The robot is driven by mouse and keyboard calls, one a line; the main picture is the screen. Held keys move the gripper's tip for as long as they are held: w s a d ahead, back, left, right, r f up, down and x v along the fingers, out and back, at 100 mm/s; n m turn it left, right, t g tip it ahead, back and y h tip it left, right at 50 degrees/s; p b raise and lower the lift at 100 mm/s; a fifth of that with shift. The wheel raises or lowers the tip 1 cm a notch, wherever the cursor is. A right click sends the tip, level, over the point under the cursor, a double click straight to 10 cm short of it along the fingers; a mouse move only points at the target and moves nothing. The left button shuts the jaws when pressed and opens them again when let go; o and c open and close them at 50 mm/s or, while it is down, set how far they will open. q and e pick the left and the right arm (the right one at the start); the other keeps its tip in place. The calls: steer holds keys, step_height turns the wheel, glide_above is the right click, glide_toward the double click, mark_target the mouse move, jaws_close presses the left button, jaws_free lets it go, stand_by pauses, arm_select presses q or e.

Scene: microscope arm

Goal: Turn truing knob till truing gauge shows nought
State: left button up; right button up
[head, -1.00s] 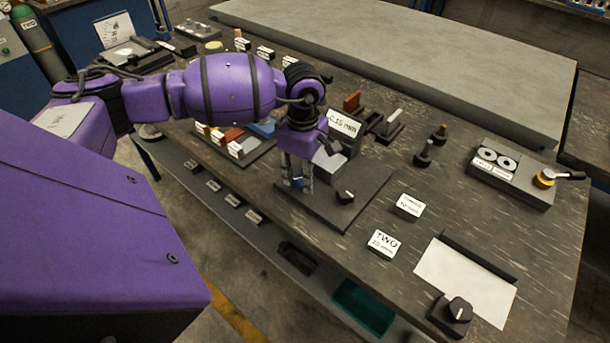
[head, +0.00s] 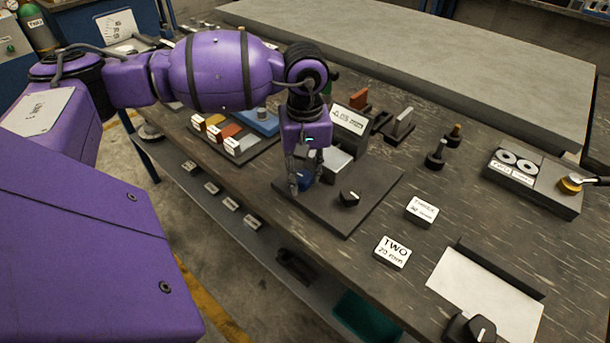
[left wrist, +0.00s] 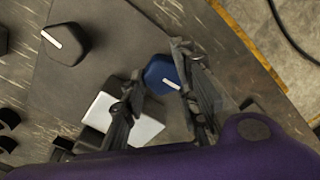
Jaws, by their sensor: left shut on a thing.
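A blue knob (head: 304,180) with a white pointer line stands on a dark base plate (head: 330,215). My left gripper (head: 307,178) reaches down over it and is shut on it; the fingers partly hide the knob. In the left wrist view the blue knob (left wrist: 163,72) sits between the two fingers (left wrist: 160,85). A black knob (head: 349,198) with a white line stands on the same plate, right of the gripper, untouched. A gauge display (head: 349,119) stands at the back of the plate; its small figures are hard to read, with "mm" at the end. My right gripper is out of view.
White labelled blocks (head: 421,211) and (head: 391,252) lie right of the plate. A tray of coloured blocks (head: 228,138) is on the left. Dark posts (head: 436,155) stand behind. Another black knob (head: 476,329) is by a white sheet (head: 480,297).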

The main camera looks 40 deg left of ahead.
mark_target(306, 176)
arm_select(q)
steer(key=shift+w+d+r+m+b, duration=0.1)
steer(key=shift+w+r+m+b, duration=0.1)
steer(key=shift+m, duration=0.25)
steer(key=shift+w+d+r+m+b, duration=0.1)
steer(key=shift+m+b, duration=0.1)
steer(key=shift+m, duration=0.25)
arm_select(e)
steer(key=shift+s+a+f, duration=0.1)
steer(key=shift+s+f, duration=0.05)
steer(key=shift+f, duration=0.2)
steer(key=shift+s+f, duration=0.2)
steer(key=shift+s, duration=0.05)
arm_select(q)
steer(key=o, duration=1)
steer(key=shift+f, duration=0.1)
steer(key=shift+d, duration=0.1)
steer(key=shift+s+f, duration=0.1)
steer(key=shift+s, duration=0.05)
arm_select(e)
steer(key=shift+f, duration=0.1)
arm_select(q)
step_height(306, 176, up, 12)
steer(key=shift+s, duration=0.1)
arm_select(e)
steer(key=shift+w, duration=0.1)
